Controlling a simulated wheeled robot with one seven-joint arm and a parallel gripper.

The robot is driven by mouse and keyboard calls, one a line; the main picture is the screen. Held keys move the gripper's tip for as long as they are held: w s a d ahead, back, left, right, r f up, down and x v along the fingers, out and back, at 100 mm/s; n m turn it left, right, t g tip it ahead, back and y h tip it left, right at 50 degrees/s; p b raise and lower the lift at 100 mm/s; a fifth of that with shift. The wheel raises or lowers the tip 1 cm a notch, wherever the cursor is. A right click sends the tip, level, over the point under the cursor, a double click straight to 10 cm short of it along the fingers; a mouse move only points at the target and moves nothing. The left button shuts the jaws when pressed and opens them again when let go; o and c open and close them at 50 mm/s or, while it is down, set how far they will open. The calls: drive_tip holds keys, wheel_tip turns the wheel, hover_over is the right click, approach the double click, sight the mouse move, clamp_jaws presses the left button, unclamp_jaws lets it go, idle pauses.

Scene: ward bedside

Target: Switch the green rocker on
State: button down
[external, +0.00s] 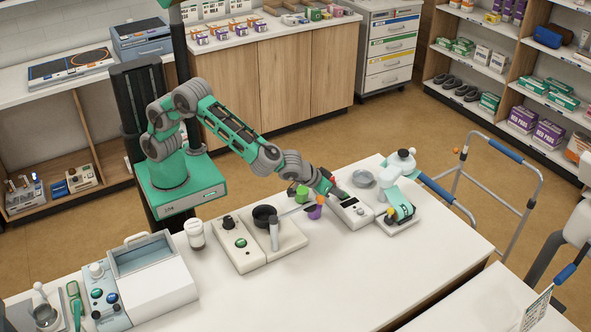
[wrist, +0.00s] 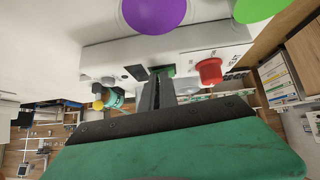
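My gripper (wrist: 160,76) reaches down to a white device (external: 349,217) on the right half of the table. Its two dark fingers are together, with nothing seen between them. In the wrist view the fingertips are at a small green rocker (wrist: 166,70) on the device's white panel (wrist: 190,62) and partly cover it. I cannot tell whether they touch it or which way it is tipped. A red knob (wrist: 209,71) sits to its right and a dark square part (wrist: 135,72) to its left. In the external view my gripper (external: 340,196) hides the rocker.
A purple item (external: 314,212) and a green item (external: 301,194) stand just left of the device. A stand with a teal-and-yellow part (external: 401,211) is to its right. The table's front middle is clear.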

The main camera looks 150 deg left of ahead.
drive_tip(key=shift+s+a, duration=0.1)
drive_tip(key=shift+s, duration=0.2)
drive_tip(key=shift+r, duration=0.25)
drive_tip(key=r, duration=0.1)
drive_tip(key=r+p, duration=0.1)
drive_tip(key=r, duration=0.1)
drive_tip(key=shift+s+a, duration=0.1)
drive_tip(key=shift+s, duration=0.1)
drive_tip(key=b+v, duration=0.1)
drive_tip(key=v, duration=0.9)
drive_tip(key=shift+s+d+r, duration=0.2)
drive_tip(key=shift+r, duration=0.05)
